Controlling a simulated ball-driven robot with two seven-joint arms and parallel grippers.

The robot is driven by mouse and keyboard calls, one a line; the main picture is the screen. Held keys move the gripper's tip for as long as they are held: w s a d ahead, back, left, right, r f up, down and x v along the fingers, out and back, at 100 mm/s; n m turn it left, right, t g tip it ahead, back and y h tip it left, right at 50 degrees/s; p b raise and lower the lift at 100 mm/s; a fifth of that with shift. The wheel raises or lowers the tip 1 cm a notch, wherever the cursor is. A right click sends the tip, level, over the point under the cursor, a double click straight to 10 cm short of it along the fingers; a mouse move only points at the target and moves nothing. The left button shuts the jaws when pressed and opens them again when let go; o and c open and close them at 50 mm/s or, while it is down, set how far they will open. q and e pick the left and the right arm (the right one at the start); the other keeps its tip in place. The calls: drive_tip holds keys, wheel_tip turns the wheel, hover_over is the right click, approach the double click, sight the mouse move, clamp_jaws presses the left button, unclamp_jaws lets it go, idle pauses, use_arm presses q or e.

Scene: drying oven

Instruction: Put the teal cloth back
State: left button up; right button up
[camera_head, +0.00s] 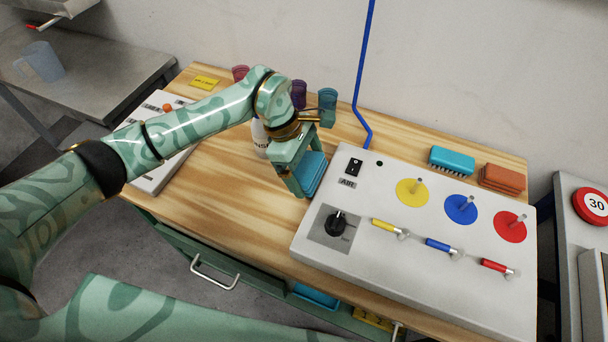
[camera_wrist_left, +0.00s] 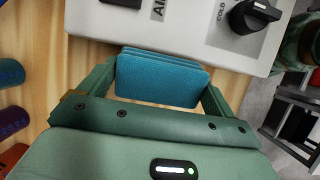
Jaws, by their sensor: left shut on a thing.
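The teal cloth (camera_head: 313,170) is a folded, layered pad over the wooden worktop, just left of the white panel box. My left gripper (camera_head: 299,180) is shut on it, with a finger along its near left side. In the left wrist view the cloth (camera_wrist_left: 160,80) sits between the two fingers (camera_wrist_left: 160,92), its stacked layers showing at the top edge. I cannot tell whether it touches the worktop. My right gripper is in neither view.
The white panel box (camera_head: 385,200) carries a dial, coloured discs and plugs. A teal brush (camera_head: 452,161) and folded orange cloths (camera_head: 501,178) lie behind it. Several cups and a white bottle (camera_head: 259,138) stand near my left wrist. Below the front edge, a drawer handle (camera_head: 213,274) and blue item (camera_head: 315,295) show.

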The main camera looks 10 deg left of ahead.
sight(304, 176)
use_arm(q)
drive_tip(key=f, duration=0.3)
drive_tip(key=w+a+f, duration=0.1)
drive_tip(key=f, duration=0.1)
drive_tip(key=shift+b, duration=0.4)
drive_tip(key=shift+s, duration=0.15)
drive_tip(key=o, duration=0.9)
drive_tip(key=shift+r, duration=0.1)
drive_tip(key=shift+o, duration=0.6)
drive_tip(key=p+v, duration=0.1)
drive_tip(key=v, duration=1.1)
drive_tip(key=shift+p, duration=0.35)
drive_tip(key=shift+d, duration=0.15)
